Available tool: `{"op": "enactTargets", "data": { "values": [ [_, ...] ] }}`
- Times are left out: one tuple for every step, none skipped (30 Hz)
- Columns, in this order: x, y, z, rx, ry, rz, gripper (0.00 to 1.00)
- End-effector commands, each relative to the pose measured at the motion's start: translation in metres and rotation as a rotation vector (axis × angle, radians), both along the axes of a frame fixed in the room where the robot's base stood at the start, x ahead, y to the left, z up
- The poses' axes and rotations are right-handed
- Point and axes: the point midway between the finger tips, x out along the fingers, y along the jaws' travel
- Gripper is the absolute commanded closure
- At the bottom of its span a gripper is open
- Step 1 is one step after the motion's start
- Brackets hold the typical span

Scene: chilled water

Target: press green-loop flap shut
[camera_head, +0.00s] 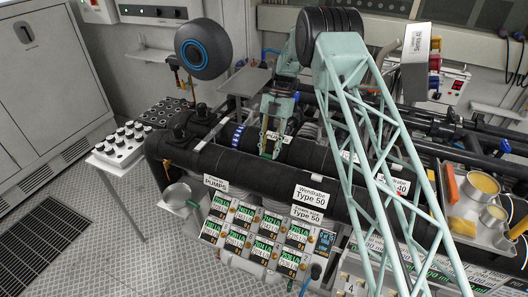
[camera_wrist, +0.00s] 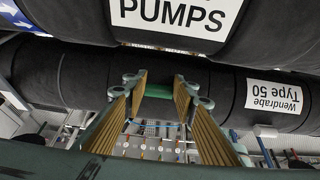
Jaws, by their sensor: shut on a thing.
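The green loop (camera_wrist: 158,91) shows in the wrist view as a short green bar against a black insulated pipe (camera_wrist: 215,85). My gripper (camera_wrist: 160,88) has its two brown-padded fingers on either side of this loop, with the tips touching its ends. In the head view my gripper (camera_head: 271,152) reaches down onto the black pipework, and the loop is hidden there. The flap's edges blend into the black insulation, so I cannot tell how far open the flap is.
The pipe labelled PUMPS (camera_wrist: 180,18) runs close by. A panel of several green displays (camera_head: 262,235) hangs below the pipes.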

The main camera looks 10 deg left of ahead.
Motion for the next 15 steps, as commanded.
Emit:
{"op": "enactTargets", "data": {
  "values": [
    [0.0008, -0.0038, -0.009, -0.003, 0.0, -0.002, 0.93],
    [0.0007, -0.0041, -0.0093, -0.004, 0.001, -0.001, 0.93],
    [0.0004, -0.0043, -0.0098, -0.003, 0.003, -0.001, 0.94],
    [0.0002, -0.0043, -0.01, -0.004, 0.003, -0.002, 0.93],
    [-0.0001, -0.0044, -0.0103, -0.004, 0.004, -0.002, 0.93],
    [-0.0004, -0.0044, -0.0107, -0.004, 0.004, -0.002, 0.93],
    [-0.0007, -0.0045, -0.011, -0.005, 0.006, -0.002, 0.93],
    [-0.0008, -0.0045, -0.0113, -0.005, 0.006, -0.002, 0.93],
    [-0.0011, -0.0046, -0.0117, -0.005, 0.006, -0.002, 0.93],
    [-0.0013, -0.0047, -0.0118, -0.005, 0.007, -0.001, 0.93],
    [-0.0015, -0.0046, -0.012, -0.005, 0.007, -0.001, 0.93],
    [-0.0017, -0.0047, -0.012, -0.005, 0.007, -0.001, 0.74],
    [-0.0016, -0.0048, -0.0122, -0.006, 0.007, -0.001, 0.71],
    [-0.0019, -0.0046, -0.012, -0.006, 0.007, -0.001, 0.69],
    [-0.002, -0.0044, -0.0114, -0.005, 0.008, -0.001, 0.65]
  ]
}}
